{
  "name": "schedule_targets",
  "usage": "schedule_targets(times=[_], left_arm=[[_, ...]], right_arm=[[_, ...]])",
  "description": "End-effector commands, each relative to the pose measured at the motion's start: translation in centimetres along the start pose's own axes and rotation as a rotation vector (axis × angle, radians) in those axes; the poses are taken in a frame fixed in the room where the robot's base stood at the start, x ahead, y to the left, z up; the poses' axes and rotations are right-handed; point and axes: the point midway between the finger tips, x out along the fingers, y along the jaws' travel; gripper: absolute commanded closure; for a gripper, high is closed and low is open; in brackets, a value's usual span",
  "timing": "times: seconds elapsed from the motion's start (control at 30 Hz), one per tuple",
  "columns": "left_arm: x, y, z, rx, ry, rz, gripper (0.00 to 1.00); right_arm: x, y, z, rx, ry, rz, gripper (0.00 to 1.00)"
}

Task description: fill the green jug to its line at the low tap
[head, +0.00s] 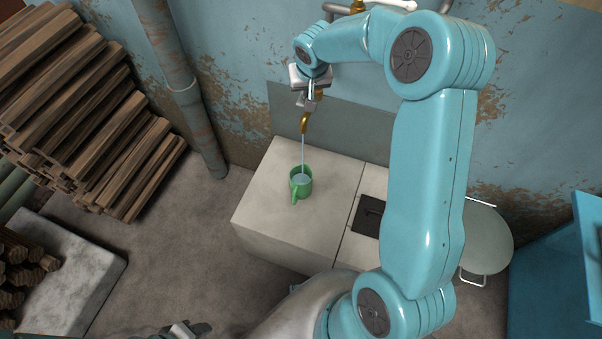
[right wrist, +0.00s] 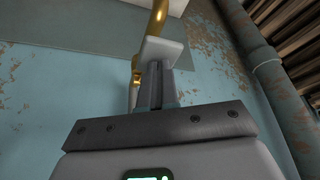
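The green jug (head: 300,187) stands upright on the pale counter (head: 262,218), under the low brass tap (head: 305,121). A thin stream of water (head: 303,150) runs from the tap into the jug, and water shows inside it. The fill line cannot be made out. My right gripper (head: 309,101) is just above the tap's spout. In the right wrist view its fingers (right wrist: 157,80) look closed together, close by the brass tap (right wrist: 159,18); whether they grip a handle is unclear. My left gripper (head: 183,330) shows partly at the bottom edge, away from the jug.
A dark square recess (head: 368,215) lies in the counter right of the jug. A round grey-green disc (head: 484,238) stands farther right. Stacked wood (head: 85,110) and a wall pipe (head: 183,90) are at the left. The floor left of the counter is clear.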

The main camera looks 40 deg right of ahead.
Motion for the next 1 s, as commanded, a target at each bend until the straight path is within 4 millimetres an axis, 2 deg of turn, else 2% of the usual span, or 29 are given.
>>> schedule_targets(times=[0.17,0.27,0.5,0.6,1.0], left_arm=[[0.0,0.0,0.0,0.0,0.0,0.0,0.57],[-0.5,0.2,0.0,0.0,0.0,0.0,0.57],[-3.4,1.2,0.1,0.0,0.0,0.0,0.57],[-4.1,1.5,0.1,0.0,0.0,0.0,0.57],[-3.9,1.4,0.1,0.0,0.0,0.0,0.57]], right_arm=[[0.0,0.0,0.0,0.0,0.0,0.0,1.0],[-0.7,0.0,-0.3,0.0,0.001,0.0,1.0],[-5.3,0.0,-2.3,0.0,0.002,-0.001,1.0],[-6.6,0.0,-2.8,0.0,0.001,0.0,1.0],[-6.4,0.0,-2.7,0.0,0.0,0.0,1.0]])
